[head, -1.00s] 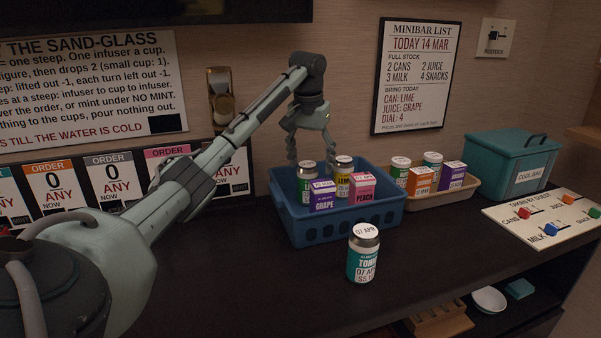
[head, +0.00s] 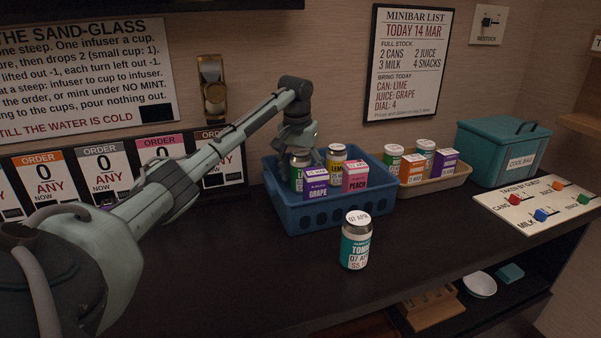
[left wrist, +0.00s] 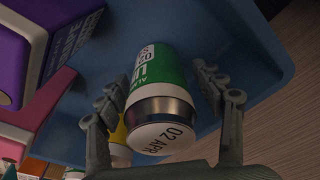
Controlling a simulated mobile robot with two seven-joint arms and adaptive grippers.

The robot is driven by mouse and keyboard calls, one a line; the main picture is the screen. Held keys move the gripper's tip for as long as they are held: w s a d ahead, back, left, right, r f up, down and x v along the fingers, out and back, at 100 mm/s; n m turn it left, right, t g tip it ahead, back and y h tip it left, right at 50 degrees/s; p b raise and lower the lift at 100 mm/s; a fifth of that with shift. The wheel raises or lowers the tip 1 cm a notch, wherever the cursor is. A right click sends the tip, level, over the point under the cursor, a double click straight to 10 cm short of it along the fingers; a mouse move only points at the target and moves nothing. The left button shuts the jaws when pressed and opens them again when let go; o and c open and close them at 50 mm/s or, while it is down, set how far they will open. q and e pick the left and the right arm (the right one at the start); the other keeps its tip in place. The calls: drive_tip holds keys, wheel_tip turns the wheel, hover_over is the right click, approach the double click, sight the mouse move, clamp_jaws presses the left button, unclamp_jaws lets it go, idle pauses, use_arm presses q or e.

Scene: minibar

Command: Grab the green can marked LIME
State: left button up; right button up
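The green and white can (head: 297,179) stands at the left end of the blue basket (head: 325,216). In the left wrist view the can (left wrist: 157,78) shows a green label reading "LI", partly cut off, and a lid marked 02 APR. My left gripper (left wrist: 165,92) is open, with one finger on each side of the can. A gap shows between the can and the right-hand finger; the left-hand finger is very close, and I cannot tell whether it touches. In the head view my left gripper (head: 298,152) is low over the basket's back left. My right gripper is not in view.
A yellow-labelled can (head: 336,161), a purple GRAPE carton (head: 315,186) and a pink PEACH carton (head: 355,177) share the basket. A teal TONIC can (head: 356,241) stands in front. A tan tray (head: 430,187) with cans and cartons and a teal cool bag (head: 503,152) are right.

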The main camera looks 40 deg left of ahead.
use_arm(q)
drive_tip(key=c, duration=1.3)
drive_tip(key=shift+o, duration=0.2)
drive_tip(key=shift+r, duration=0.1)
